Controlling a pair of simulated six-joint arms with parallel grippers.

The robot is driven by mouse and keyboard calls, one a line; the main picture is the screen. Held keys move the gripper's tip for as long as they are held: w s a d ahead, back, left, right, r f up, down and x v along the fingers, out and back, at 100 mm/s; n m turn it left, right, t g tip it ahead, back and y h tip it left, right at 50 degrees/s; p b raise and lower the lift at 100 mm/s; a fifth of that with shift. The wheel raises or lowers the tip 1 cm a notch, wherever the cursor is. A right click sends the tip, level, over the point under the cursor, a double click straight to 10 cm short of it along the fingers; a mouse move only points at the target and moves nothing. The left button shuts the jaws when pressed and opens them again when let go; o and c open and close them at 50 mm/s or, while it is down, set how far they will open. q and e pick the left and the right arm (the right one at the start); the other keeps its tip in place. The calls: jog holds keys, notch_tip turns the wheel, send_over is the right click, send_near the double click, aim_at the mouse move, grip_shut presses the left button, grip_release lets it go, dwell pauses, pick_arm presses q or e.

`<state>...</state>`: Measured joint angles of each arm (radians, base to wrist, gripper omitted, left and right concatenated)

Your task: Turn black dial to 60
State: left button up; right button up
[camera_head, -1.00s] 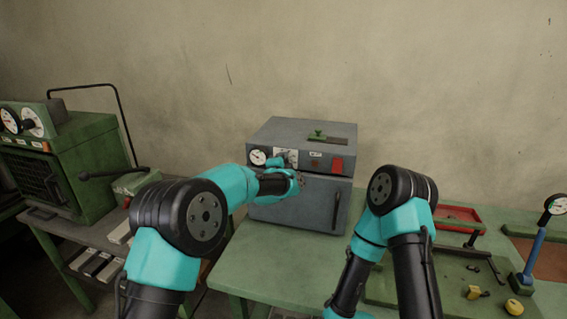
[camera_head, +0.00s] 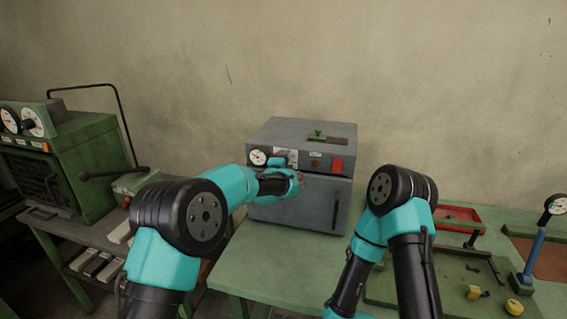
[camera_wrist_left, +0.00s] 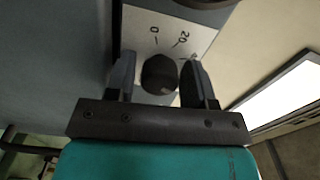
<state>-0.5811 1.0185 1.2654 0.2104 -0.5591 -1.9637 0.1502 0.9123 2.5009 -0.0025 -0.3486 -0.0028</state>
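The black dial (camera_wrist_left: 160,75) shows in the left wrist view on a white scale plate (camera_wrist_left: 200,32) with the marks 0 and 20 readable. The dial's pointer cannot be made out. My left gripper (camera_wrist_left: 159,80) has its two fingers apart, one on each side of the dial, with narrow gaps that suggest it is not clamped. In the head view my left wrist (camera_head: 278,182) is at the front of the grey oven (camera_head: 300,212) and hides the dial; part of the scale plate (camera_head: 292,153) shows above it. My right gripper is outside the view.
A round white gauge (camera_head: 257,158) and a red switch (camera_head: 337,164) flank the dial area on the oven. The oven stands on a green table (camera_head: 270,262). A red tray (camera_head: 462,213) and a dial stand (camera_head: 540,240) are at the right. A green machine (camera_head: 85,150) stands left.

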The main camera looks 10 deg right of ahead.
pick_arm(q)
jog(key=shift+o, duration=0.9)
jog(key=v, duration=1.7)
jog(key=shift+s+a, duration=0.15)
jog(key=shift+s, duration=0.05)
jog(key=shift+f, duration=0.1)
